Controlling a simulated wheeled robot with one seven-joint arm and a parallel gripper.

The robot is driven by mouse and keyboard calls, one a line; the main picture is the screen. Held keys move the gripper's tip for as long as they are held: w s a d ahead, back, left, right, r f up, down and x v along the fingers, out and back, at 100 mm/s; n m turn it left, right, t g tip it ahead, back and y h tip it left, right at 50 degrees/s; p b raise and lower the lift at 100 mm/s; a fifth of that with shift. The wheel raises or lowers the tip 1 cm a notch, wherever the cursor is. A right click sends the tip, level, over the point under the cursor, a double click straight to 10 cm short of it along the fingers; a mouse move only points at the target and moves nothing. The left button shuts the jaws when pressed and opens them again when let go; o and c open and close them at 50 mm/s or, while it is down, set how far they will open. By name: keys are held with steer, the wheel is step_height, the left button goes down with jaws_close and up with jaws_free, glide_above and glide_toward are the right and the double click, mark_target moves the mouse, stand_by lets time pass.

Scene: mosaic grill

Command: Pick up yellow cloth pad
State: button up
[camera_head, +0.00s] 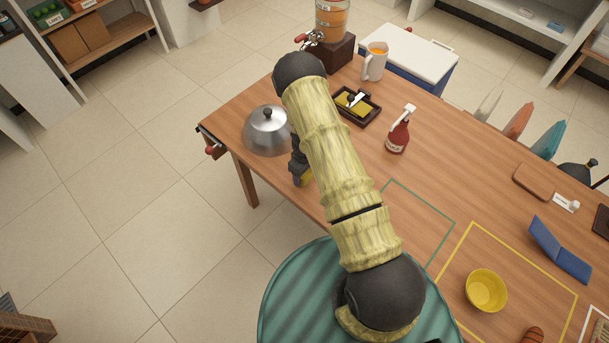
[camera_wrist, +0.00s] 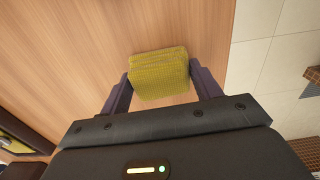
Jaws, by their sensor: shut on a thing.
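The yellow cloth pad (camera_wrist: 160,66) is a ribbed, blocky piece between the two fingers of my gripper (camera_wrist: 160,78) in the wrist view. Both fingers touch its sides, and the gripper is shut on it. In the head view, my gripper (camera_head: 299,166) is near the table's front-left edge, largely hidden behind my arm. A small yellow part of the pad (camera_head: 305,179) shows there. I cannot tell whether the pad touches the wooden table or is just above it.
A metal dome lid (camera_head: 266,132) stands close left of my gripper. A yellow bowl (camera_head: 486,290) sits at the right. Floor lies beyond the table edge.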

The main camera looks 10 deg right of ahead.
step_height(320, 180, up, 9)
steer(key=b, duration=0.2)
steer(key=shift+f+b, duration=0.1)
steer(key=shift+b, duration=0.25)
steer(key=shift+r, duration=0.6)
steer(key=shift+o, duration=0.9)
steer(key=shift+c, duration=0.4)
steer(key=shift+d, duration=0.1)
